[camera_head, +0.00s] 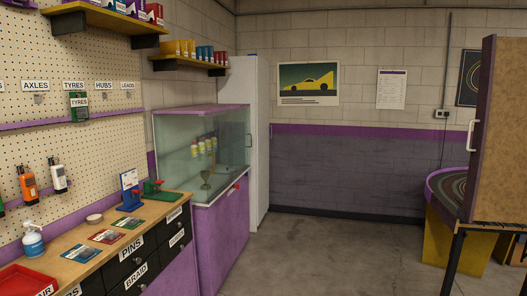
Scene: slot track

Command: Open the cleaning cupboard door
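A tall white cupboard (257,140) stands against the back wall, just behind the glass display case. Its front faces right and is seen at a steep angle; the door looks closed, and a slim handle (271,131) shows near its far edge. No label naming it as the cleaning cupboard is readable from here. Its left lower part is hidden by the display case. Neither of my grippers is in view.
A glass case on a purple base (222,232) and a wooden counter with black drawers (150,262) line the left. A brown panel with a pale handle (499,130) and a round-edged track table (445,190) stand right. The grey floor (330,255) between is clear.

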